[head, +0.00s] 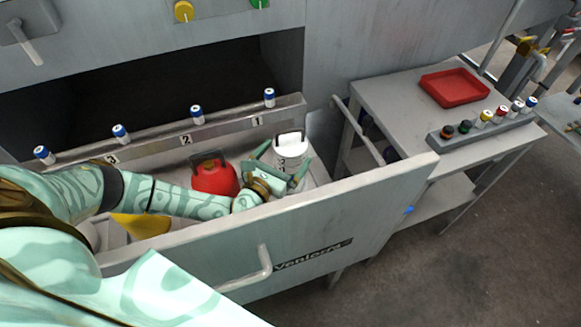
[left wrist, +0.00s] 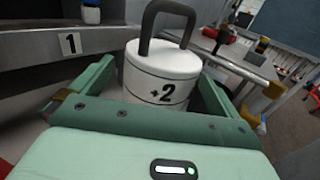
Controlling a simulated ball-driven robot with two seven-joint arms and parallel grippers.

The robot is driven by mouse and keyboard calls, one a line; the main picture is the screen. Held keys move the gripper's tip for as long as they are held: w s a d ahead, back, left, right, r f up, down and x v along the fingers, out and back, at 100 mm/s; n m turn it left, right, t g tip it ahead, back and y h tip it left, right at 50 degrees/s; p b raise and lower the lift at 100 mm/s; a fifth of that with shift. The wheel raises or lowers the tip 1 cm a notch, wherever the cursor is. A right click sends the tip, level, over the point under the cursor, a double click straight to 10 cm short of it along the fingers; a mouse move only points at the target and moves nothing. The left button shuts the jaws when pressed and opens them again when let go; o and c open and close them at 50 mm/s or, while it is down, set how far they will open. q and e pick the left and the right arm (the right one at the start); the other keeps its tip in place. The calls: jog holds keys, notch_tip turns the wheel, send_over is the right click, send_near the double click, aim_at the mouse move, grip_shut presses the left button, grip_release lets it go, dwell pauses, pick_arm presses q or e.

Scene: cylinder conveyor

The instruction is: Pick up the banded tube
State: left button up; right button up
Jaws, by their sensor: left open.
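Several small white tubes with blue bands stand along the numbered ledge, among them one by label 1 (head: 269,97), one by label 2 (head: 197,115) and one near label 3 (head: 121,134). I cannot tell which is the banded tube meant. My left gripper (head: 283,165) is open inside the drawer. Its fingers reach either side of a white canister (head: 291,146) with a dark handle. In the left wrist view the canister (left wrist: 158,82) reads "+2" and stands upright between the fingers; I cannot tell if they touch it. My right gripper is not in view.
The open drawer (head: 345,207) also holds a red canister (head: 214,178) and a yellow wedge-like object (head: 140,226). On the grey side table (head: 392,99) are a red tray (head: 453,87) and a rack (head: 481,131) with several coloured-cap tubes. The drawer's front wall is beside my forearm.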

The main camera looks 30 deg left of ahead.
aim_at(291, 148)
pick_arm(q)
jog(key=w, duration=0.3)
jog(key=shift+w+d+b, duration=0.1)
jog(key=shift+w+b, duration=0.2)
jog(key=shift+b, duration=0.05)
jog(key=c, duration=1.6)
